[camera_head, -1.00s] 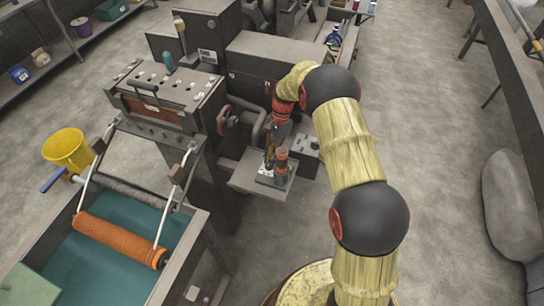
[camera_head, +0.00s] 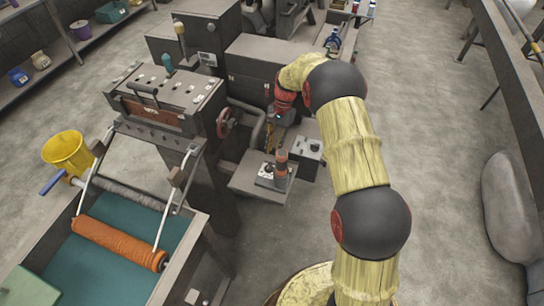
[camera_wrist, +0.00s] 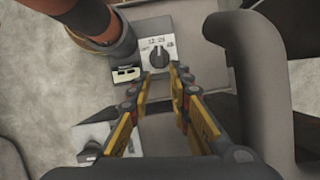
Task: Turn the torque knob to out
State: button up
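A dark round knob (camera_wrist: 158,55) sits on a pale dial plate (camera_wrist: 152,35) with printed marks in the wrist view. I cannot read clearly which mark its pointer faces. My gripper (camera_wrist: 162,73) has its two yellow-and-black fingers apart, with the knob just beyond the gap between their tips; no contact shows. In the head view my gripper (camera_head: 269,138) hangs over the back of a small grey shelf (camera_head: 246,180). Two knobbed boxes show there, a left box (camera_head: 265,176) and a right box (camera_head: 309,148); which one is the torque control is unclear.
An orange-and-black cylinder (camera_head: 281,168) stands on the shelf and shows large at upper left in the wrist view (camera_wrist: 95,25). A thick grey curved pipe (camera_wrist: 268,70) lies close right of the fingers. A red handwheel (camera_head: 226,122) is left of my gripper. Open floor lies right of my arm.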

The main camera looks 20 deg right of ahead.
jog(key=v, duration=0.6)
jog(key=shift+w+r, duration=0.2)
jog(key=shift+r, duration=0.15)
jog(key=shift+o, duration=0.6)
jog(key=shift+d, duration=0.1)
